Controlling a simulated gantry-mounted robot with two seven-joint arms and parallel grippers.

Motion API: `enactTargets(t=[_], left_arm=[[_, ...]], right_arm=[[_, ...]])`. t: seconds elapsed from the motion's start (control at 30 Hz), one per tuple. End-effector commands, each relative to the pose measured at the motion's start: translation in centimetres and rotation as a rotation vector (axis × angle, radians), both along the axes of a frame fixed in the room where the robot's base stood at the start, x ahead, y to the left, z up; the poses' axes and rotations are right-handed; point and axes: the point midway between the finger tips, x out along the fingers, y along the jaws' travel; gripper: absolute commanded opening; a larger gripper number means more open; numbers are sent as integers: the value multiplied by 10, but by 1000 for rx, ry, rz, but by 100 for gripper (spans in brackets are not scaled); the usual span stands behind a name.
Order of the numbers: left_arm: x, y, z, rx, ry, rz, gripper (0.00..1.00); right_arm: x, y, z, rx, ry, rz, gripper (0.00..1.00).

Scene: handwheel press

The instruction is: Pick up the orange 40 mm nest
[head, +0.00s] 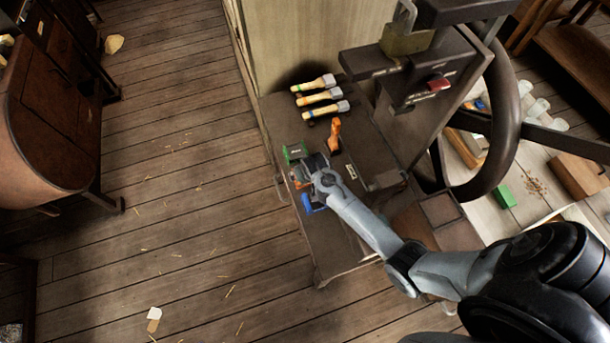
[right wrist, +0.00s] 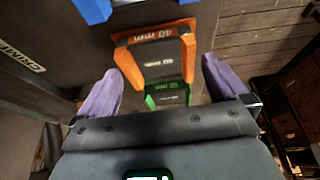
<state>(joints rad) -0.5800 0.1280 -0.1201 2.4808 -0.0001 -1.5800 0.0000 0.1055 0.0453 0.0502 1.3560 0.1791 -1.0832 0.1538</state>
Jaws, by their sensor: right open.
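The orange nest (right wrist: 155,62), marked 40 mm, lies between and just ahead of the two purple fingertips of my right gripper (right wrist: 162,68) in the right wrist view. The gripper is open, with a finger to each side of the nest and gaps between. In the head view the orange nest (head: 297,184) is mostly hidden under my right gripper (head: 301,174). A green nest (right wrist: 167,95) sits beside it, also seen in the head view (head: 294,152). A blue nest (head: 312,204) is on its other side. My left gripper is not in view.
The nests sit on a dark bench (head: 340,240). Several wooden-handled tools (head: 320,97) lie at its back, with an orange-handled item (head: 334,136) in front of them. The press with its large handwheel (head: 507,125) stands to the right.

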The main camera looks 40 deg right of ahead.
Motion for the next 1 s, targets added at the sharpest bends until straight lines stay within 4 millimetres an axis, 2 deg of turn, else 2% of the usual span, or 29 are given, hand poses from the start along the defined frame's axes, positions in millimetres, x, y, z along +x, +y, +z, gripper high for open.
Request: enactTargets(t=[0.1, 0.37, 0.8, 1.0], left_arm=[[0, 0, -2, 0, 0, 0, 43], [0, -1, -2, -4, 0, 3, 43], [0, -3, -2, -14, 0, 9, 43], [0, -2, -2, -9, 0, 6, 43]], right_arm=[[2, -1, -8, 1, 2, -1, 100], [3, -1, -9, 1, 1, 0, 100], [3, -1, -9, 0, 1, 0, 34], [4, -1, -8, 0, -1, 0, 34]])
